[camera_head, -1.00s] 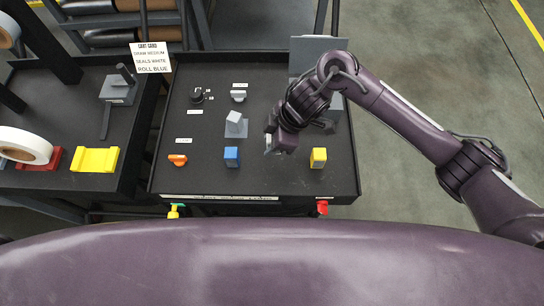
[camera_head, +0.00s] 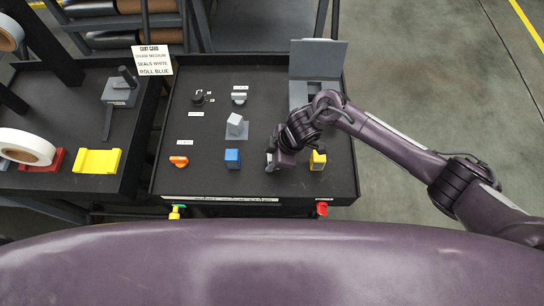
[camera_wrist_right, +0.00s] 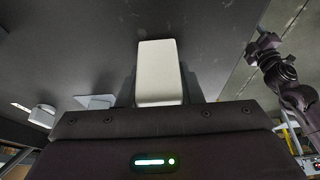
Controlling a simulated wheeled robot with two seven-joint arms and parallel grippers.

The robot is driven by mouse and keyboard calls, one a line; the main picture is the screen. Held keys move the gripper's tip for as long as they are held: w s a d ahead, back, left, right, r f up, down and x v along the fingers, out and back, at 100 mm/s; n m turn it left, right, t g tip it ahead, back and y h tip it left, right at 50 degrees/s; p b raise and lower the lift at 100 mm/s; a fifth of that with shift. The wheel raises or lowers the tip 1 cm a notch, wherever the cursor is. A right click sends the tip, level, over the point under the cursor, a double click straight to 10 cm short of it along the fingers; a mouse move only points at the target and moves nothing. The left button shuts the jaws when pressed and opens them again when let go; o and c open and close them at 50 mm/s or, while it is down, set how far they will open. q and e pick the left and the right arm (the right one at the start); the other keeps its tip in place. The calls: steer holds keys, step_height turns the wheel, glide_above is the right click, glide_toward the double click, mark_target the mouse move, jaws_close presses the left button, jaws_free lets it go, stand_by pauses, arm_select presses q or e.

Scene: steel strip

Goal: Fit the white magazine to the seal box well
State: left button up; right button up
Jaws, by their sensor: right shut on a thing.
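My right gripper (camera_head: 272,161) is low over the cart top, between the blue and yellow blocks. It is shut on the white magazine (camera_wrist_right: 158,70), a pale block standing out between the fingers in the right wrist view. In the head view the gripper hides the magazine, and I cannot tell whether it touches the cart top. The grey seal box (camera_head: 318,58) stands at the back right with its lid upright; its dark well (camera_head: 314,90) shows partly behind my arm. My left gripper is not in the head view.
A blue block (camera_head: 232,158) stands left of the gripper, a yellow block (camera_head: 318,160) right of it. A lettered card (camera_head: 153,60) stands at the back.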

steer(key=o, duration=1.1)
steer(key=shift+f, duration=0.1)
steer(key=shift+o, duration=0.2)
steer(key=shift+f, duration=0.1)
steer(key=b+v, duration=0.1)
steer(key=v, duration=0.7)
steer(key=shift+s+d+b, duration=0.15)
steer(key=shift+d+b, duration=0.05)
steer(key=shift+b, duration=0.15)
steer(key=shift+s+f, duration=0.15)
